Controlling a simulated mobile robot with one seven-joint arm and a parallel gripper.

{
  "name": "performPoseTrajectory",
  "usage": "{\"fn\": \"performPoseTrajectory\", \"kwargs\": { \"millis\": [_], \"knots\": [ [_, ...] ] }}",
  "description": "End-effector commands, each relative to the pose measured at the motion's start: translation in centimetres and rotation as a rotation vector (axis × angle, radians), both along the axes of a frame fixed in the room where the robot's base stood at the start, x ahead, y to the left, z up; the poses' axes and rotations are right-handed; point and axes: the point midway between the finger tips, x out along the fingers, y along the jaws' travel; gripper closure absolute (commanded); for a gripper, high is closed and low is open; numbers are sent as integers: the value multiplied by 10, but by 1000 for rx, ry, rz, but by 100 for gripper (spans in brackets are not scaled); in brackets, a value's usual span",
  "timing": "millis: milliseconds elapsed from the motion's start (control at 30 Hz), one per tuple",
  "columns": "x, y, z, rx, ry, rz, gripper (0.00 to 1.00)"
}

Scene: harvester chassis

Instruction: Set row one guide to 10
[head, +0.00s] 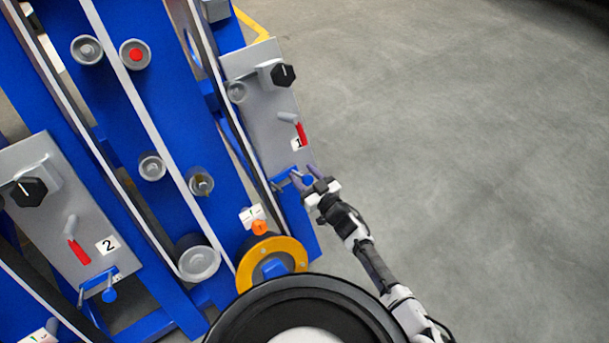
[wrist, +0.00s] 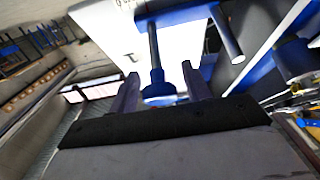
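The row one panel (head: 262,110) is a grey plate marked with a "1" label (head: 297,143), with a black knob (head: 283,75) and a red pointer (head: 302,133). A blue handle (head: 281,184) sits at its lower end. My gripper (head: 303,171) is at this lower end, beside the handle. In the wrist view my gripper (wrist: 160,72) is open, with a blue peg with a round end (wrist: 157,88) appearing between its fingers. I cannot tell if they touch it. Small markings on the pale plate (wrist: 100,20) are cut off and unreadable.
A similar panel marked "2" (head: 108,244) stands at the left with its own black knob and red pointer. Blue frame beams, rollers and belts fill the left. A yellow ring wheel (head: 272,262) is just below left of my gripper. Grey floor (head: 450,150) at right is clear.

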Motion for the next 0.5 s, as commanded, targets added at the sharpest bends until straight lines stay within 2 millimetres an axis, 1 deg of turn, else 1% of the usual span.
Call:
{"fn": "performPoseTrajectory", "kwargs": {
  "millis": [33,333,367,500],
  "knots": [
    [0,0,0,0,0,0,59],
    [0,0,0,0,0,1,98],
    [0,0,0,0,0,1,100],
    [0,-1,-1,-1,-1,1,100]
  ]
}}
